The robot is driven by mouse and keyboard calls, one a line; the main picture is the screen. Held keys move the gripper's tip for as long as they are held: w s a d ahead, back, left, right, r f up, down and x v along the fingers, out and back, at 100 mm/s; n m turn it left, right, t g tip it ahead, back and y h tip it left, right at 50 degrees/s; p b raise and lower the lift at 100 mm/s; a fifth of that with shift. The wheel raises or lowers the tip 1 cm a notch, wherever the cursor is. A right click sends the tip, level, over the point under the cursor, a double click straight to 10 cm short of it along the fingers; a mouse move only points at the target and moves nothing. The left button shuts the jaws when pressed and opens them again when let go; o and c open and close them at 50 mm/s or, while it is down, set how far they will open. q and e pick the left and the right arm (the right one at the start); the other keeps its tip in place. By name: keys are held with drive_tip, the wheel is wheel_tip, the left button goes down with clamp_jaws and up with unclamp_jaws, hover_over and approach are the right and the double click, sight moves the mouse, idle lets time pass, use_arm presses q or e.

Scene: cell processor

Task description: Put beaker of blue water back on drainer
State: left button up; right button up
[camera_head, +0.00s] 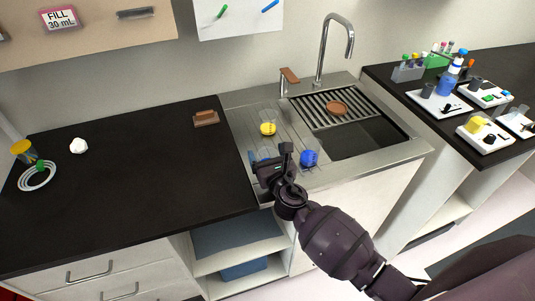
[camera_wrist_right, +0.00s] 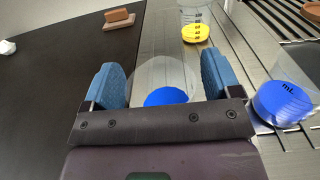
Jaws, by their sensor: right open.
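My right gripper (camera_head: 270,160) is open over the left part of the ridged steel drainer (camera_head: 285,140). In the right wrist view its blue fingertips (camera_wrist_right: 160,85) stand either side of a clear beaker with blue contents (camera_wrist_right: 166,96), with no clear grip on it. That beaker is at the drainer's left side, its base hidden by the gripper. A second beaker with blue contents (camera_head: 308,158) is on the drainer to the right; it also shows in the right wrist view (camera_wrist_right: 284,103). A beaker with yellow contents (camera_head: 267,129) is farther back. My left gripper is not in view.
A sink basin (camera_head: 365,138) with a slatted rack and tap (camera_head: 322,50) lies right of the drainer. The black worktop (camera_head: 130,190) on the left is mostly clear, with a brown block (camera_head: 206,118) near the drainer. Instruments (camera_head: 480,132) stand on the right counter.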

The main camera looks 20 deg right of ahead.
drive_tip(key=s, duration=1.2)
drive_tip(key=shift+d, duration=0.2)
drive_tip(key=s+d+f+m+g, duration=0.3)
drive_tip(key=s+d+f+m, duration=0.2)
drive_tip(key=m, duration=1.2)
drive_tip(key=s+d+f+m+g, duration=0.3)
drive_tip(key=s+d+f+m, duration=0.2)
drive_tip(key=m, duration=1.3)
drive_tip(key=s+f, duration=0.3)
drive_tip(key=s, duration=0.1)
drive_tip(key=shift+s+d+h, duration=0.25)
drive_tip(key=shift+h, duration=0.15)
